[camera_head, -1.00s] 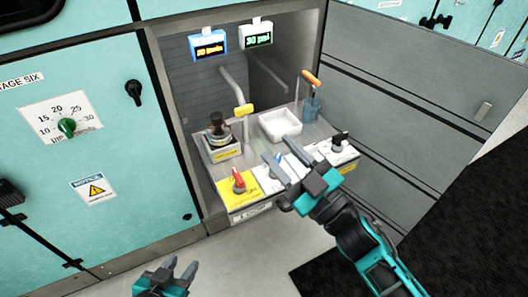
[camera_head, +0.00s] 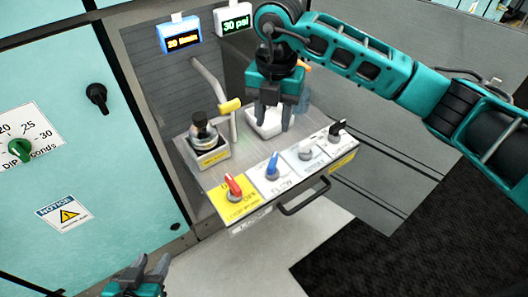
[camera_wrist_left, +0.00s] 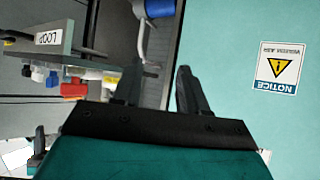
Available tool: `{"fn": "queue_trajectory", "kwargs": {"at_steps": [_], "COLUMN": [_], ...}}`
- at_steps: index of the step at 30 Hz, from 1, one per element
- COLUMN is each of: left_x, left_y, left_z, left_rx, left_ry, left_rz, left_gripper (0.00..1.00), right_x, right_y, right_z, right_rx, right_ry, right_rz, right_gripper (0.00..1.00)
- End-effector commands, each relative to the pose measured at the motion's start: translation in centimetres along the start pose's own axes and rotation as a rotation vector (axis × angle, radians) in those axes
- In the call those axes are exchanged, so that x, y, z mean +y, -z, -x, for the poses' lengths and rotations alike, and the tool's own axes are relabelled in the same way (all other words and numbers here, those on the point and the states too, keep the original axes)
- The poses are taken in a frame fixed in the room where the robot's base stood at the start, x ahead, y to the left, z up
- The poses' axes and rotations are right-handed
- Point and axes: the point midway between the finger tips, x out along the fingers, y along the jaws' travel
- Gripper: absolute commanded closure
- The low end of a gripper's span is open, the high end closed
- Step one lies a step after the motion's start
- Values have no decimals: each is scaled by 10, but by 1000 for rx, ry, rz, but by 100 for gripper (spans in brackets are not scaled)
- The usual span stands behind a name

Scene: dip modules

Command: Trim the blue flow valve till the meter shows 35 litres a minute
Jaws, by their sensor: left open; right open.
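The blue flow valve knob (camera_head: 272,166) stands on a white labelled plate on the front panel, between a red knob (camera_head: 233,186) and a white knob (camera_head: 306,148). The blue-framed meter (camera_head: 183,40) hangs at the back of the bay. Its orange digits look like 20, with the unit blurred. My right gripper (camera_head: 271,118) is open, pointing down over the white tray, behind and above the blue knob and apart from it. My left gripper (camera_head: 140,278) is open low at the left, away from the panel; its fingers also show in the left wrist view (camera_wrist_left: 157,92).
A second display (camera_head: 233,18) reads 30 psi. A black knob (camera_head: 337,130) sits at the panel's right end. A drawer-like handle (camera_head: 303,197) runs below the front edge.

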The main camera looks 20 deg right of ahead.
Motion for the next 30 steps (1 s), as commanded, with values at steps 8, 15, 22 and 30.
{"fn": "queue_trajectory", "kwargs": {"at_steps": [8,15,22,30], "left_x": [2,4,7,8], "left_y": [-4,-7,-4,0], "left_z": [-2,-5,-7,-7], "left_rx": [-2,-4,2,8], "left_ry": [-4,-10,-17,-19], "left_rz": [1,3,4,4], "left_gripper": [57,57,57,57], "right_x": [-3,-4,-3,-3], "right_y": [-3,-3,-4,-4], "right_z": [-32,-83,-117,-128], "right_rx": [-13,-10,-11,-13], "right_ry": [17,14,12,11], "right_rz": [-12,-10,-9,-9], "right_gripper": [57,57,57,57]}}
